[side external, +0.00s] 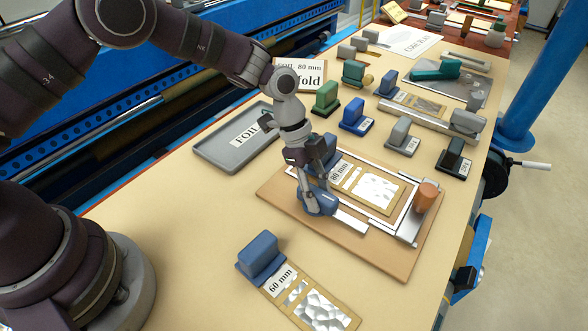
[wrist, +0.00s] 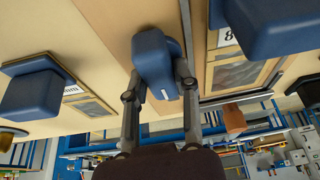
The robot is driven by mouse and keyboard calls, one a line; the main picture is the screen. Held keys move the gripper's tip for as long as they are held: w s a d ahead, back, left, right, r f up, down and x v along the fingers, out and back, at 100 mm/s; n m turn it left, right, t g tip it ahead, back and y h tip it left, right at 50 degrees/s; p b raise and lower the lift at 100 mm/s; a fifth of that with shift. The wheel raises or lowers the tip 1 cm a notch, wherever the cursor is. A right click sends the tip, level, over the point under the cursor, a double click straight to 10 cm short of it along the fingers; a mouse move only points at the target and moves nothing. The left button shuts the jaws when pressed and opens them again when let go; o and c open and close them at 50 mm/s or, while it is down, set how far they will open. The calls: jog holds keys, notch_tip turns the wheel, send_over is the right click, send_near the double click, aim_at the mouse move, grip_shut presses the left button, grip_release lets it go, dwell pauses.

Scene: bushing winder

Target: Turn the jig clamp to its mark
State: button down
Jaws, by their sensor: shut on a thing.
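My gripper (side external: 316,188) is shut on a rounded blue block (side external: 320,203) at the near left edge of the wooden jig board (side external: 385,262). The block looks like the clamp's handle. In the wrist view the blue block (wrist: 153,55) sits between the two fingers (wrist: 158,84), with a small white mark low on its right side. A bare metal strip (side external: 352,222) lies beside the block on the board. The board carries a metal frame around a foil piece (side external: 377,190) labelled 80 mm. I cannot make out the clamp's target mark.
An orange-brown block (side external: 427,196) stands on the board's right end. Another blue block (side external: 261,256) with a 60 mm foil card (side external: 318,306) lies in front. A grey tray (side external: 205,155) is behind left. Several coloured blocks stand behind. The table's front left is clear.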

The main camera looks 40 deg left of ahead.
jog(key=n+t, duration=0.1)
jog(key=n, duration=0.3)
jog(key=shift+t, duration=0.3)
jog(key=n, duration=0.2)
jog(key=n+t+y, duration=0.1)
jog(key=n, duration=0.1)
jog(key=shift+n+t, duration=0.3)
jog(key=n+y, duration=0.1)
jog(key=n, duration=0.1)
jog(key=n+t, duration=0.1)
jog(key=n, duration=0.1)
jog(key=shift+n+y, duration=0.3)
jog(key=shift+y, duration=0.1)
jog(key=n+y, duration=0.1)
jog(key=n, duration=0.3)
jog(key=shift+n+y, duration=0.3)
jog(key=shift+y, duration=0.1)
jog(key=c, duration=0.8)
grip_release()
jog(key=shift+c, duration=0.2)
